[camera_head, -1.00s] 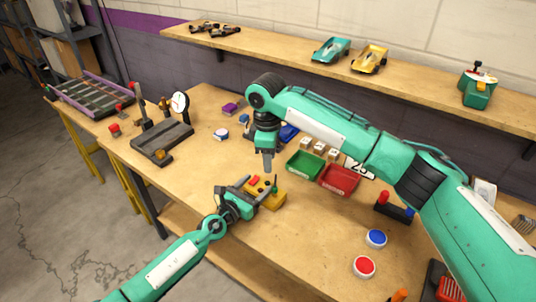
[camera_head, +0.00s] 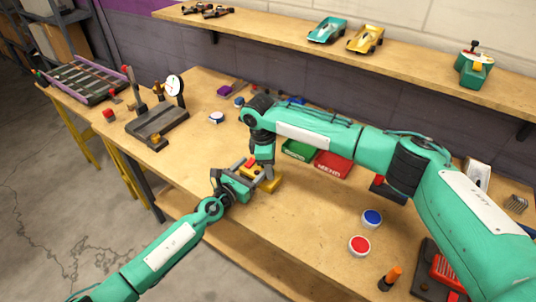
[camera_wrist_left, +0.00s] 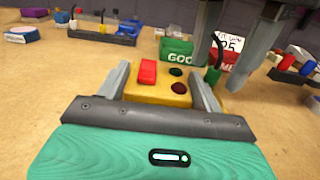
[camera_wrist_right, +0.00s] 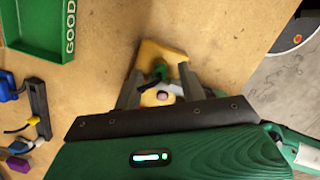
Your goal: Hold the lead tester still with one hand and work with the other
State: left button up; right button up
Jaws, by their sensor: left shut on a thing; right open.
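The lead tester is a yellow box (camera_head: 272,185) on the workbench, with a red switch (camera_wrist_left: 147,72), a dark green and a dark red round part on top. My left gripper (camera_wrist_left: 161,76) is shut on it, one finger on each side; it is partly hidden in the head view (camera_head: 248,174). A green plug (camera_wrist_left: 213,73) with a black lead stands at the tester's right end. My right gripper (camera_wrist_right: 160,88) is open over the tester, with the green plug (camera_wrist_right: 159,72) between or just beyond its fingers, not gripped. It also shows in the head view (camera_head: 266,176).
A green tray (camera_head: 297,150) and a red tray (camera_head: 331,164) stand behind the tester. A blue button (camera_head: 372,218) and a red button (camera_head: 360,246) sit to the right. A dial gauge stand (camera_head: 158,125) is at left.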

jog(key=shift+d+f, duration=0.1)
jog(key=shift+f, duration=0.35)
jog(key=shift+c, duration=0.2)
jog(key=shift+s, duration=0.1)
jog(key=c, duration=0.8)
jog(key=o, duration=0.8)
jog(key=shift+o, duration=0.2)
